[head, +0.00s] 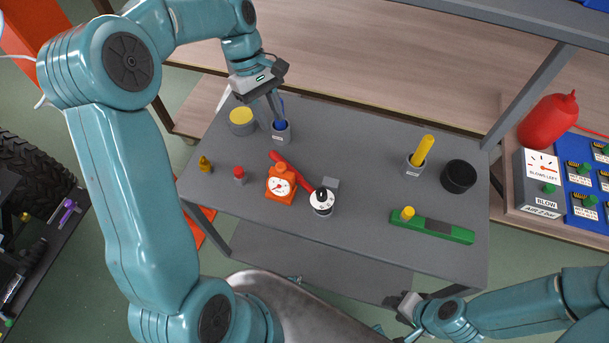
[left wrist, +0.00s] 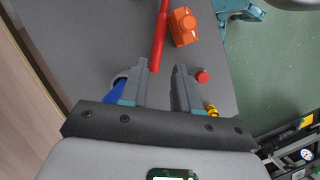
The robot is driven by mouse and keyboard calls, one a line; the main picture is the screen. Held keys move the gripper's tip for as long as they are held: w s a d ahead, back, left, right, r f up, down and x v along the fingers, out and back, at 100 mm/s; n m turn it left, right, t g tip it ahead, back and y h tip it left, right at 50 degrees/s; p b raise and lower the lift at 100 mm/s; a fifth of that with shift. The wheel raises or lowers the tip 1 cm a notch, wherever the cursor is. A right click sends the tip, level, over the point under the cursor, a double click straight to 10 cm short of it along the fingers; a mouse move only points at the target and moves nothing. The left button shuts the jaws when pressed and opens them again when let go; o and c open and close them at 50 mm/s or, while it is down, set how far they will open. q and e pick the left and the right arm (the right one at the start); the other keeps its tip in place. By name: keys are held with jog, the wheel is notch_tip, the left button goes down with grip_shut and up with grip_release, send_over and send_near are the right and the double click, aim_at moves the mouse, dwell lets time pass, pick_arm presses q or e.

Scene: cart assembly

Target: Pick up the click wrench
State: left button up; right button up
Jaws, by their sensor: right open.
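No tool is clearly readable as the click wrench. A blue-handled tool (head: 282,125) stands in a small grey holder (head: 281,137) on the grey table. A yellow-handled tool (head: 422,151) stands in another grey holder (head: 413,170). A long red bar (head: 291,168) lies by an orange gauge (head: 280,185); it also shows in the left wrist view (left wrist: 159,40). My left gripper (head: 274,108) points down just above the blue tool. Its fingers (left wrist: 161,88) are apart, with bare table between them; blue (left wrist: 117,93) shows outside the left finger. My right gripper (head: 404,309) is open at the table's front edge.
A white bottle (head: 322,203), a red-topped piece (head: 239,174), a yellow-lidded can (head: 241,121) and a brass piece (head: 205,163) stand on the grey table (head: 345,130). A black cup (head: 458,177) and green level (head: 432,229) are at right. The back middle is clear.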

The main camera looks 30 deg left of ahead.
pick_arm(q)
send_near(291, 169)
jog(key=x, duration=0.3)
jog(key=shift+a, duration=0.25)
jog(key=x, duration=0.6)
jog(key=shift+d, duration=0.15)
jog(key=shift+r, duration=0.1)
grip_shut()
